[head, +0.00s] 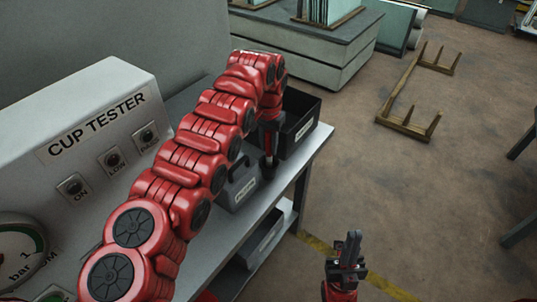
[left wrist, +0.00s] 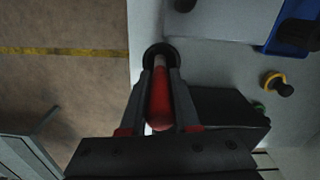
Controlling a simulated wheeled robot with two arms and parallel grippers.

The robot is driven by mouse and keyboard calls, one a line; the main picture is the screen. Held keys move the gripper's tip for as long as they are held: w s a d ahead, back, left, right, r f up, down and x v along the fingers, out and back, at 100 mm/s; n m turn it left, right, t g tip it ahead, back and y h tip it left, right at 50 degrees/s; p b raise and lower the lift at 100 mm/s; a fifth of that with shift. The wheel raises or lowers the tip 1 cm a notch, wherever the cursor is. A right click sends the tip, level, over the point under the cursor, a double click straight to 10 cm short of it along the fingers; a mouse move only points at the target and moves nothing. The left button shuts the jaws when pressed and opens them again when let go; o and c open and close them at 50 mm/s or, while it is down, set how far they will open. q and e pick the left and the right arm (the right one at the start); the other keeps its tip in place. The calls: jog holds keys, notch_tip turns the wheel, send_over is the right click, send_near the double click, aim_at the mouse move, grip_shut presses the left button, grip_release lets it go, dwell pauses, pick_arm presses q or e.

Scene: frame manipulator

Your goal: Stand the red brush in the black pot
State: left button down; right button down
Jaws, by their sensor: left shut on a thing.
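The red brush (left wrist: 160,103) is held between the two dark fingers of my left gripper (left wrist: 163,75) in the left wrist view. Its narrow far end overlaps the round black pot (left wrist: 149,49), near the bench edge. I cannot tell whether that end is inside the pot or above it.
A black open bin (head: 302,122) and a grey labelled box (head: 240,186) stand on the bench beside my left gripper. The cup tester (head: 100,115) stands at the left. A blue item (left wrist: 290,38) and a yellow-ringed knob (left wrist: 277,84) lie right of the pot.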

aim_at(268, 156)
pick_arm(q)
notch_tip(268, 156, down, 4)
jog(key=shift+p, duration=0.65)
jog(key=shift+w+f, duration=0.1)
jog(key=shift+f, duration=0.2)
jog(key=shift+w, duration=0.1)
jog(key=shift+f, duration=0.15)
jog(key=c, duration=0.6)
grip_release()
jog(key=shift+c, duration=0.2)
